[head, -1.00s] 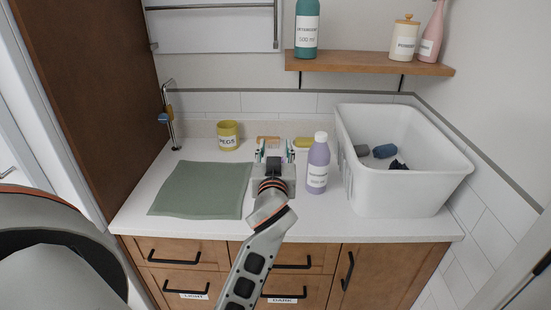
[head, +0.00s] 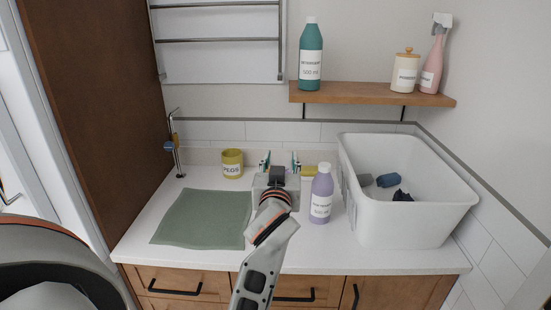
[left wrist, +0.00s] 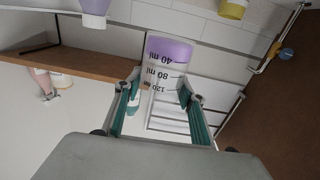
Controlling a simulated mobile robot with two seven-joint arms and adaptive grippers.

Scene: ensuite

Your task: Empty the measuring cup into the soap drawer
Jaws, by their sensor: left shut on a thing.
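My left gripper (head: 278,163) is shut on the measuring cup (left wrist: 165,75), seen from behind over the back of the counter in the head view. In the left wrist view, which shows the room upside down, the clear cup has black ml marks and purple liquid (left wrist: 168,50) at its base end. The cup looks about upright between the green-lined fingers. In the head view my gripper hides most of it. I cannot make out the soap drawer in either view. My right gripper is not in view.
A purple bottle (head: 321,195) stands just right of my gripper, beside a white tub (head: 400,215) holding dark items. A yellow pegs cup (head: 232,163) and green mat (head: 203,218) are at left. A wooden shelf (head: 370,96) holds a teal bottle (head: 310,60) and other containers.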

